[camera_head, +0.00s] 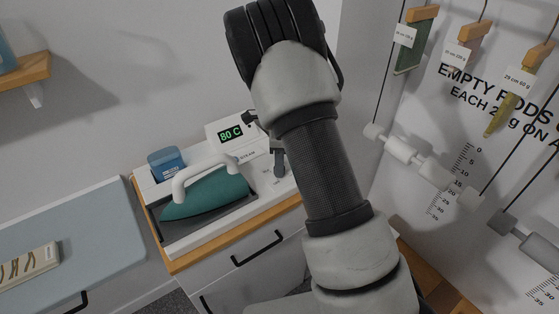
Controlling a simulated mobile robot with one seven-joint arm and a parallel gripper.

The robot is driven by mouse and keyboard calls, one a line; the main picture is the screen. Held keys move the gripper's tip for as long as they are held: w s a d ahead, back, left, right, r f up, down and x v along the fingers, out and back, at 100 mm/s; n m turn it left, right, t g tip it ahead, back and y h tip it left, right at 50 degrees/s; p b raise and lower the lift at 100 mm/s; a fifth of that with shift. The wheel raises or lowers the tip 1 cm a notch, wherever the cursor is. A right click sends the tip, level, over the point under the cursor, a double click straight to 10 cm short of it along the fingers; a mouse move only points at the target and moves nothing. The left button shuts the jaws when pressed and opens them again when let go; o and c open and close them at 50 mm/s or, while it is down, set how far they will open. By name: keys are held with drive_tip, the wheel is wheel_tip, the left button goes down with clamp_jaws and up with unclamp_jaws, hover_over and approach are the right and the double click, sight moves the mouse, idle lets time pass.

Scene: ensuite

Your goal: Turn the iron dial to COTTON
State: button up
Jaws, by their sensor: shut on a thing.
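The teal iron (208,196) with a white handle lies in a dark rest on the white ironing station (190,238). A display (231,134) at the back of the station reads 80 C in green. My arm crosses the middle of the view and covers the right part of the station. Only a dark grey piece of my gripper (279,161) shows beside the arm, low over the station's right side. It is shut on the dial there. The dial itself and its COTTON mark are hidden behind my arm and gripper; faint print shows just left of them.
A blue container (166,163) stands at the station's back left. The station rests on a wood-topped drawer cabinet (238,234). A pale blue board (105,226) with a small tray (28,262) is at left. Hanging weights and rods (410,152) are at right.

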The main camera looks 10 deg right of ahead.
drive_tip(key=m+p, duration=0.2)
drive_tip(key=m, duration=0.3)
drive_tip(key=shift+r+m, duration=0.1)
drive_tip(key=shift+m, duration=0.2)
drive_tip(key=m+p, duration=0.2)
drive_tip(key=m, duration=0.2)
drive_tip(key=shift+m+p, duration=0.3)
drive_tip(key=shift+m, duration=0.1)
drive_tip(key=o, duration=1.1)
drive_tip(key=shift+a, duration=0.1)
drive_tip(key=shift+c, duration=0.2)
wheel_tip(320, 180, up, 17)
drive_tip(key=shift+r, duration=0.1)
